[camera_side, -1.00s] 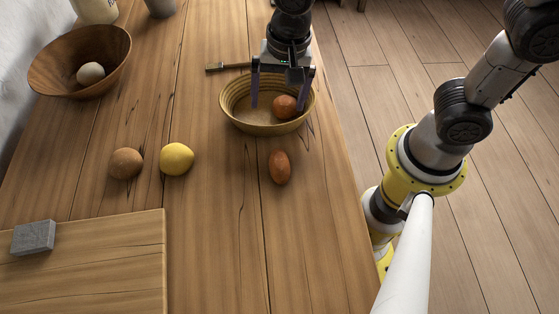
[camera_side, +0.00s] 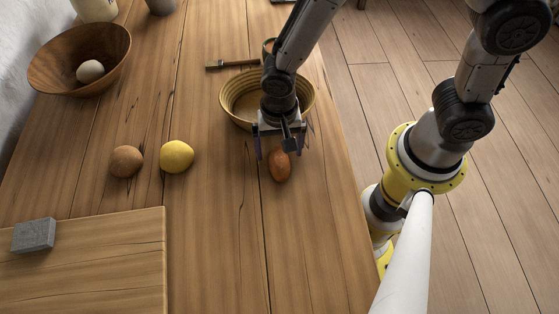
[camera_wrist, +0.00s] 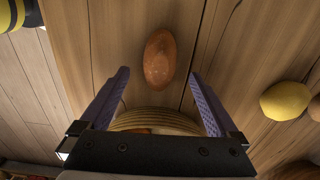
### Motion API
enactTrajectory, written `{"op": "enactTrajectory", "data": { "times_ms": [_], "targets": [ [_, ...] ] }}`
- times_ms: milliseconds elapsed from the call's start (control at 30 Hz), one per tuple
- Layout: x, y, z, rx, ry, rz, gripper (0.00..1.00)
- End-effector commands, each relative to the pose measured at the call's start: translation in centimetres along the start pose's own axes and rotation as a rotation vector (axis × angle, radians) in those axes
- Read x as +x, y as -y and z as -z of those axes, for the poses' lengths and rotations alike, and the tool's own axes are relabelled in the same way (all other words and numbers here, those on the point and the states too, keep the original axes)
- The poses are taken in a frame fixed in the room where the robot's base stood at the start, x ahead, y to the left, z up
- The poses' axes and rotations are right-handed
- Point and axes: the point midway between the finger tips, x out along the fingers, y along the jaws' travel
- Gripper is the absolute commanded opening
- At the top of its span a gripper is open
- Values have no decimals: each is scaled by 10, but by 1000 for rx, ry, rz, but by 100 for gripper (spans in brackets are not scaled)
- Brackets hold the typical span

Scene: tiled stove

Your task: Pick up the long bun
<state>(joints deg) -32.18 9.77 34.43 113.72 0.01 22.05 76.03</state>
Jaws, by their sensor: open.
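The long bun (camera_side: 280,168), an orange-brown oval, lies on the wooden table just in front of the woven bowl. It also shows whole in the wrist view (camera_wrist: 160,58), lying lengthwise between and just beyond the fingertips. My gripper (camera_side: 279,152) is open and empty. In the side view it hovers over the bun's far end, with a finger to either side, and hides that end. In the wrist view the fingers of my gripper (camera_wrist: 158,74) are wide apart and do not touch the bun.
The woven bowl (camera_side: 230,98) stands right behind, partly hidden by my arm. A yellow fruit (camera_side: 177,157) and a brown roundish item (camera_side: 126,161) lie left. A brush (camera_side: 232,64) is behind. A large wooden bowl (camera_side: 50,75) holds a pale ball. The board (camera_side: 110,270) carries a grey block (camera_side: 34,235).

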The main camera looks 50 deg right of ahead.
Motion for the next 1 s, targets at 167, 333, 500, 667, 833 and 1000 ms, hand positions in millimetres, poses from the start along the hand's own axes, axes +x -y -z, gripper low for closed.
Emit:
{"op": "enactTrajectory", "data": {
  "times_ms": [167,333,500,667,833,1000],
  "targets": [
    [28,-1,-2,-1,1,-5,96],
    [41,0,-2,0,1,-2,96],
    [42,0,-2,0,0,0,96],
    [42,0,-2,0,0,0,80],
    [42,0,-2,0,0,0,50],
    [42,0,-2,0,0,0,19]
  ]
}}
